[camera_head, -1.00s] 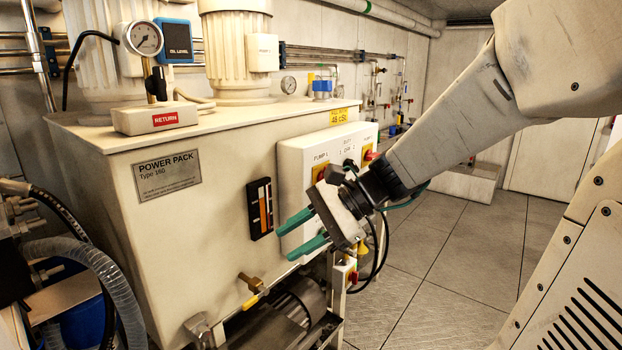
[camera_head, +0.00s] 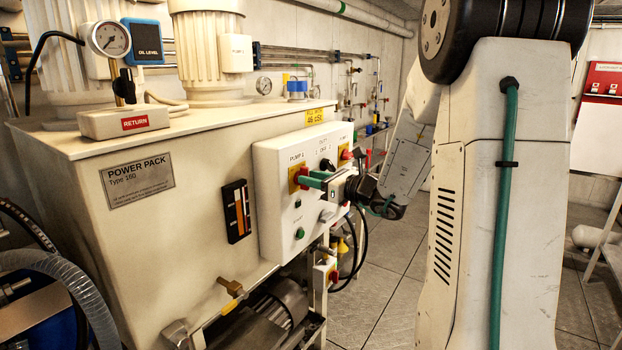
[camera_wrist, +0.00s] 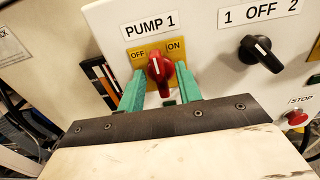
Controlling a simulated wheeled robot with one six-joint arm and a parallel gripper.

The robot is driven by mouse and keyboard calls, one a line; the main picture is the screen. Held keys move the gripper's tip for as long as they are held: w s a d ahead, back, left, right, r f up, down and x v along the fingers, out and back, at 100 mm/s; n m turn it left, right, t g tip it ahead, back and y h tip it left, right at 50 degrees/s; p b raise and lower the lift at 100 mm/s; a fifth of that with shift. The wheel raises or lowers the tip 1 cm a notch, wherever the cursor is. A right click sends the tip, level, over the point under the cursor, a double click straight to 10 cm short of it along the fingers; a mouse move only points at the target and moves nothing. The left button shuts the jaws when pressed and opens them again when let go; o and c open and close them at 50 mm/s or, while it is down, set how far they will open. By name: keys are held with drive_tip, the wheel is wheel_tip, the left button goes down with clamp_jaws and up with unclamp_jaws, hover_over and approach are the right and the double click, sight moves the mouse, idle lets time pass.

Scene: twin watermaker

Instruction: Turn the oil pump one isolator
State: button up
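The pump one isolator is a red rotary knob (camera_wrist: 160,69) on a yellow plate under a "PUMP 1" label in the wrist view, with "OFF" at its upper left and "ON" at its upper right. Its white mark points roughly upward. In the head view, its yellow plate (camera_head: 294,178) is partly hidden by my gripper (camera_head: 312,182). In the wrist view, my gripper (camera_wrist: 158,78) has its green fingers apart, one on each side of the knob. Whether they touch it is unclear.
The white panel (camera_head: 270,205) also carries a black "1 OFF 2" switch (camera_wrist: 262,53) and a red stop button (camera_wrist: 296,117) to the right. A second red switch (camera_head: 346,153) sits farther along the panel. Black cables (camera_head: 361,250) hang below. Tiled floor (camera_head: 385,300) lies clear at right.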

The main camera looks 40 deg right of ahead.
drive_tip(key=shift+w+a, duration=0.2)
drive_tip(key=shift+w, duration=0.3)
clamp_jaws()
